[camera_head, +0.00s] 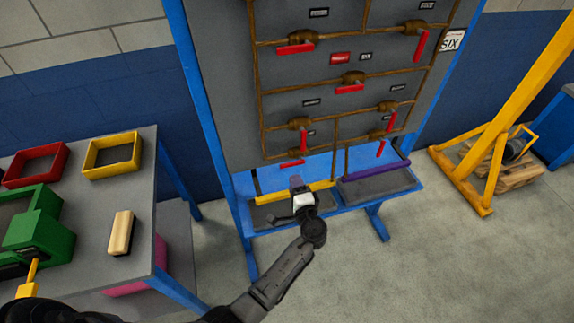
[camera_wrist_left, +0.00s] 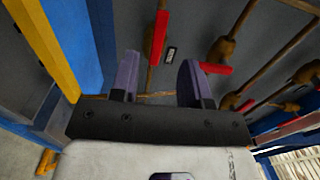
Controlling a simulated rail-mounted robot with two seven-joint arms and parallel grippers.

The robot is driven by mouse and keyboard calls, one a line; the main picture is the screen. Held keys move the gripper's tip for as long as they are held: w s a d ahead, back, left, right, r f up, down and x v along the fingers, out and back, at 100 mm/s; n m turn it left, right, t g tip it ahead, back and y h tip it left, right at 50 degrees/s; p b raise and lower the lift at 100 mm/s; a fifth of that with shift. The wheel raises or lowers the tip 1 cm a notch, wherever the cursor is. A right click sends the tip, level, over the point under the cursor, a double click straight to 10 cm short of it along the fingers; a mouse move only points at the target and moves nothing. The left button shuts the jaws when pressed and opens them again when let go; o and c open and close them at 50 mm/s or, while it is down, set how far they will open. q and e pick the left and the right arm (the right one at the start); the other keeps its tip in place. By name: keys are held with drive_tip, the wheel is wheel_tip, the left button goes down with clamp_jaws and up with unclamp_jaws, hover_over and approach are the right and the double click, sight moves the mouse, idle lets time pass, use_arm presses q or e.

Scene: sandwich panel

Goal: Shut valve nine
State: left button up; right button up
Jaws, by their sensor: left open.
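The grey valve panel (camera_head: 215,90) carries brown pipes and several valves with red lever handles. Most valve labels are too small to read, so I cannot tell which is valve nine. One red handle (camera_head: 304,136) hangs upright at lower left, and another (camera_head: 292,164) lies roughly level below it. My left gripper (camera_head: 296,184) is in front of the panel's lower left, just below these handles. In the left wrist view its two purple-grey fingers (camera_wrist_left: 160,78) are apart and empty. A red handle (camera_wrist_left: 158,38) shows beyond the gap. My right gripper is not in view.
Yellow-edged and purple-edged (camera_head: 376,171) trays sit under the panel in a blue frame (camera_head: 195,90). A workbench (camera_head: 85,235) with bins and a green machine (camera_head: 38,225) is at left. A yellow hoist (camera_head: 505,110) stands at right, beyond open floor.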

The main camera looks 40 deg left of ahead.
sight(288, 166)
use_arm(q)
drive_tip(key=x, duration=0.8)
drive_tip(key=shift+w+a, duration=0.2)
drive_tip(key=shift+a, duration=0.05)
clamp_jaws()
